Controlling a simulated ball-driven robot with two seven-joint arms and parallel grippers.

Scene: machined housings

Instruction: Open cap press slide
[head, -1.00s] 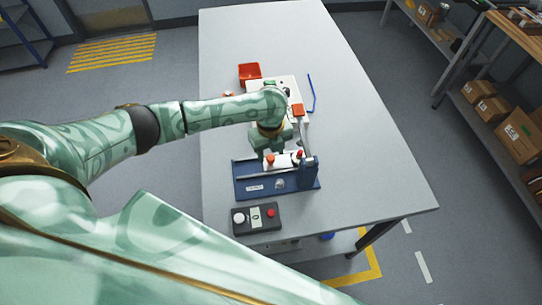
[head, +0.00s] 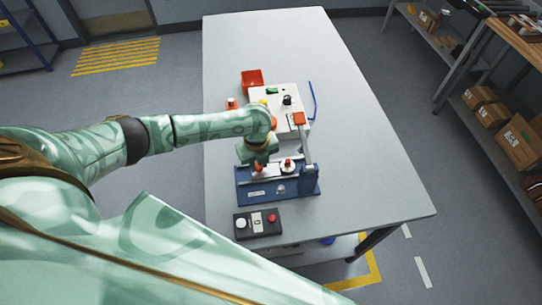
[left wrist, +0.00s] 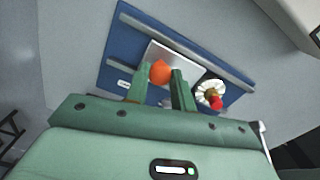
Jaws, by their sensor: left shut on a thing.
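The cap press (head: 278,188) is a blue base with rails on the table's near half. Its pale slide plate (left wrist: 178,62) lies between the rails in the left wrist view, towards the press's left side in the head view. My left gripper (left wrist: 160,82) is shut on the orange knob (left wrist: 160,71) on this plate. In the head view my left gripper (head: 258,163) is over the press's left half and partly hides plate and knob. A round white part with a red top (head: 288,165) stands uncovered right of the plate; it also shows in the left wrist view (left wrist: 211,95). My right gripper is not in view.
Behind are a white fixture (head: 290,98), a red bin (head: 252,79) and a blue strip (head: 312,100). The table's right side is clear.

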